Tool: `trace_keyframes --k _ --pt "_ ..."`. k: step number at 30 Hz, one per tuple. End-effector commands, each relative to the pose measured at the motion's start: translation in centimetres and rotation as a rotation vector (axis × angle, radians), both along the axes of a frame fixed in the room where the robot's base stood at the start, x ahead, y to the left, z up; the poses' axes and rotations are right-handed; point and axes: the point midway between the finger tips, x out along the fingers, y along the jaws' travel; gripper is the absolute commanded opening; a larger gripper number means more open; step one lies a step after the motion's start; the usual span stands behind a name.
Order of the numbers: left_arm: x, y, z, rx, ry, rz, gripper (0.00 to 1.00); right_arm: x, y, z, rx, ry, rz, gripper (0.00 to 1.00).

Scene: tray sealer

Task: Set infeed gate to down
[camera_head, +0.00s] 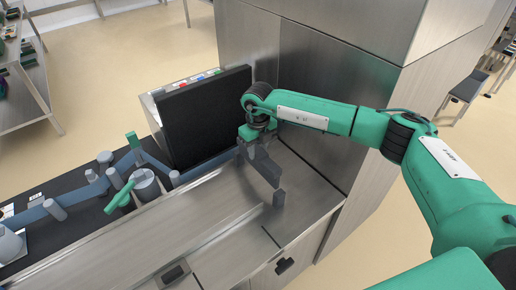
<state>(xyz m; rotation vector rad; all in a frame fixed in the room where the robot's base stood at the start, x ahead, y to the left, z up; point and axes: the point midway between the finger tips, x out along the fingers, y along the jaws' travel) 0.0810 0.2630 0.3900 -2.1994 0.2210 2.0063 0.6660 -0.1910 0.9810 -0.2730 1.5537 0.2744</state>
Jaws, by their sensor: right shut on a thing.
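My right gripper (258,146) reaches down in front of the tall steel cabinet, over the right end of the steel worktop. It is shut on a blue-grey bar (265,167), which looks like part of the infeed gate. The bar slopes down to the right, with a short upright piece (279,198) at its lower end, close above the worktop. The gripper hides the upper end of the bar, and I cannot tell exactly where the jaws meet it. My left gripper is not in view.
A black upright panel (200,120) stands just left of the gripper, before coloured buttons (197,79). At left, a dark belt (80,235) carries blue-grey rails, posts and a green handle (120,197). The steel worktop (190,225) in front is mostly clear.

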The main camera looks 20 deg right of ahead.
Motion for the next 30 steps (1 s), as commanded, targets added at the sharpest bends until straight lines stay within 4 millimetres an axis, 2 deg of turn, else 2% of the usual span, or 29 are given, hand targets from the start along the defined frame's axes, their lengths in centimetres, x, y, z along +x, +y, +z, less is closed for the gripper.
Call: trace_keyframes --k 5,18,30 --pt "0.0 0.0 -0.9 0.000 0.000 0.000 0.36 0.0 0.0 -1.0 0.001 0.000 0.000 0.00" --pt "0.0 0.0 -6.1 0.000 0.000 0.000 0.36 0.0 0.1 -7.3 0.000 -0.001 0.000 0.00" --pt "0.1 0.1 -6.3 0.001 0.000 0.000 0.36 -0.1 0.0 -8.0 -0.002 0.002 0.000 0.00"
